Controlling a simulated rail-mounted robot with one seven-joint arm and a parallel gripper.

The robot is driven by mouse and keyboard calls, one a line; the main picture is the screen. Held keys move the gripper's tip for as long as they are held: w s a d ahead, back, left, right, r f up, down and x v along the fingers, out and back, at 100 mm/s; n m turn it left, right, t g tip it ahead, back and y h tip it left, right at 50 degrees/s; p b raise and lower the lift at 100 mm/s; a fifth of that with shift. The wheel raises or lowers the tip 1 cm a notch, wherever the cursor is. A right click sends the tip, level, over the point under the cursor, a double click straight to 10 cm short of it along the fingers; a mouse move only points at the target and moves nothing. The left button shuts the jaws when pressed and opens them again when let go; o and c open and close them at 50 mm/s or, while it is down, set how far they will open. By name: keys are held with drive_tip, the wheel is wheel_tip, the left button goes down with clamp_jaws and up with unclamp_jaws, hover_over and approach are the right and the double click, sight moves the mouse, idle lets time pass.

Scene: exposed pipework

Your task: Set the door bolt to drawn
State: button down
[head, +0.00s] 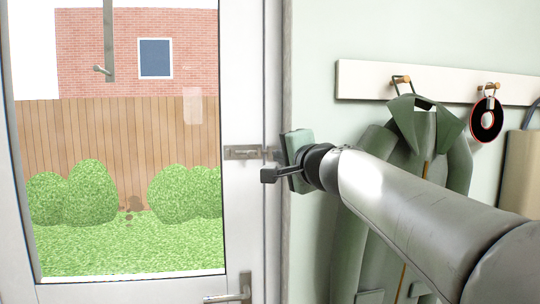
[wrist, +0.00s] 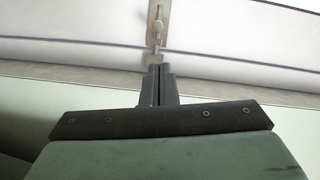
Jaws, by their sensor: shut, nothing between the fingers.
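The door bolt (head: 246,153) is a small grey metal piece on the white door's right stile, at mid height in the head view. In the wrist view the bolt's plate (wrist: 160,10) runs up from the door edge, with a small round knob on it. A small metal piece sits below it, just beyond my fingertips. My gripper (head: 268,175) is shut and empty, just below and right of the bolt in the head view. In the wrist view my gripper's fingers (wrist: 159,70) are together and point at the bolt. I cannot tell whether they touch it.
The glazed white door (head: 250,80) has a lever handle (head: 238,294) low on its right stile. My arm passes in front of the jacket.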

drive_tip(key=p, duration=0.2)
approach(256, 150)
drive_tip(key=x, duration=0.5)
drive_tip(key=shift+d, duration=0.1)
